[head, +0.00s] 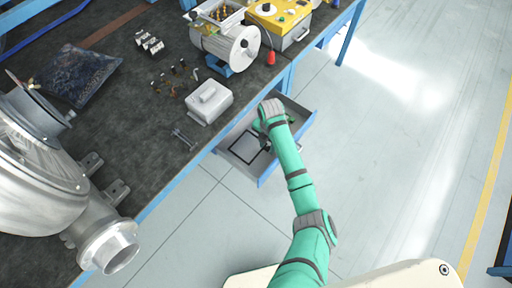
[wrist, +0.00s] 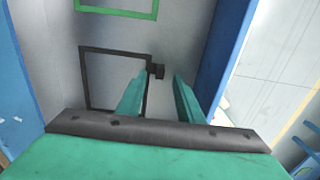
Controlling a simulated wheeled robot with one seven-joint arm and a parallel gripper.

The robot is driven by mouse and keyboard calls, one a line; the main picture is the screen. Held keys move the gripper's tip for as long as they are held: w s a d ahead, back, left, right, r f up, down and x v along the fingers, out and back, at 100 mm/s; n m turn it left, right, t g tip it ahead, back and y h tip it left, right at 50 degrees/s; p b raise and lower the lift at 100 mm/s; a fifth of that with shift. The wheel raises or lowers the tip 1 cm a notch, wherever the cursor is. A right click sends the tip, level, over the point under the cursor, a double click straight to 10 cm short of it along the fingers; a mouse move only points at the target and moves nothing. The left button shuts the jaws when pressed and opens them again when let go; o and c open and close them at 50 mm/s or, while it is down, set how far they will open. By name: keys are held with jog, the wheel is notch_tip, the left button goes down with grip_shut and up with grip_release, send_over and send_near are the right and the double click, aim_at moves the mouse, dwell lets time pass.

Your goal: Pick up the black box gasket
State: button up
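The black box gasket is a thin square frame lying flat in the open drawer. In the head view its outline (head: 235,142) shows left of my gripper. The left finger overlaps the gasket's right edge in the picture. I cannot tell whether the fingers touch it.
A green frame (wrist: 118,13) lies farther off in the same drawer. The blue drawer wall (wrist: 222,55) stands close on the right of my fingers. In the head view the workbench (head: 150,120) is above the drawer, with a white box (head: 208,102) near its edge.

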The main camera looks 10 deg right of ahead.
jog(key=shift+w+f, duration=0.1)
jog(key=shift+f, duration=0.65)
jog(key=shift+c, duration=0.7)
grip_shut()
jog(key=shift+r, duration=0.1)
